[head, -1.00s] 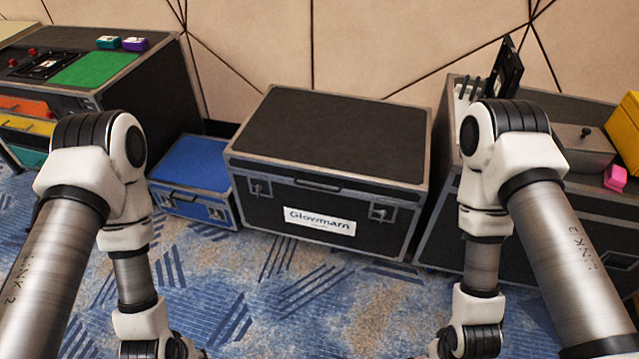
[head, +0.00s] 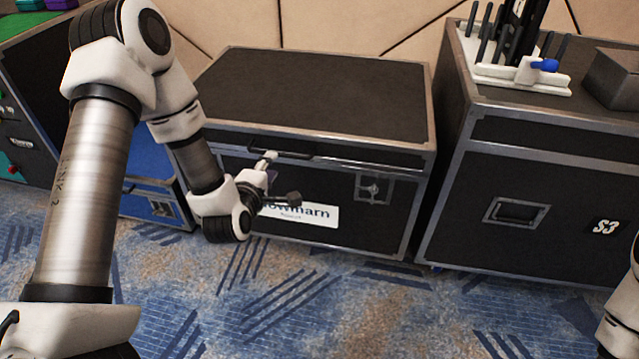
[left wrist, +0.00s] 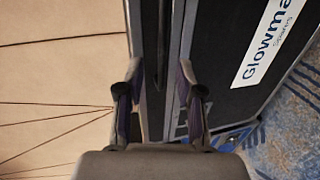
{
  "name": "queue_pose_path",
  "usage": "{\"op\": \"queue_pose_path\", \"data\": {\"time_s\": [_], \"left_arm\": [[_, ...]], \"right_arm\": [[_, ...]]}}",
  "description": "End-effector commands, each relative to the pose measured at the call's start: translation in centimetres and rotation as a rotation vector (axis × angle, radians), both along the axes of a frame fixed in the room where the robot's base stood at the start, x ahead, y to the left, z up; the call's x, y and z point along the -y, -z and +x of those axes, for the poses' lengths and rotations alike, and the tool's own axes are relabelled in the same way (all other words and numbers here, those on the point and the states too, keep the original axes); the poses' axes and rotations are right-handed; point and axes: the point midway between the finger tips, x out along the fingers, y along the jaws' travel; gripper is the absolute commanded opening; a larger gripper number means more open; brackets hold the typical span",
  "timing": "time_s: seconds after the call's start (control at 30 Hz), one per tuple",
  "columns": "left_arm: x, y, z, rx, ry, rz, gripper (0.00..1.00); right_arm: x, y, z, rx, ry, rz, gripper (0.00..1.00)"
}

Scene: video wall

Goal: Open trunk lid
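The trunk (head: 330,215) is a black case with grey metal edges and a white label on its front. Its lid (head: 320,95) lies flat and shut. A dark handle (head: 300,155) runs along the lid's front edge; it seems to show as a dark bar in the left wrist view (left wrist: 161,50). My left gripper (head: 280,178) is in front of the trunk, close to the handle's left part. In the left wrist view its two fingers (left wrist: 162,98) are apart, either side of the lid's front strip, with nothing seen gripped. Contact cannot be told. My right gripper is out of view.
A low blue case (head: 155,205) stands left of the trunk, partly behind my left arm. A black case marked S3 (head: 540,200) stands close on the right, with a white rack (head: 520,75) on top. The wall is behind. Carpet (head: 330,310) in front is clear.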

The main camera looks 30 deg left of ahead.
Motion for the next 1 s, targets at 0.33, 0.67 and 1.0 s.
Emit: {"op": "queue_pose_path", "data": {"time_s": [0.33,0.67,1.0], "left_arm": [[-0.9,1.5,2.6,0.045,-0.011,-0.006,0.37],[-2.1,2.6,7.7,0.040,-0.011,-0.007,0.37],[-2.2,2.5,8.0,0.039,-0.011,-0.007,0.08]], "right_arm": [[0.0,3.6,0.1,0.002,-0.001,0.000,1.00],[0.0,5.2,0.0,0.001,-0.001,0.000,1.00],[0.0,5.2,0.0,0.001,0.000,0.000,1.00]]}}
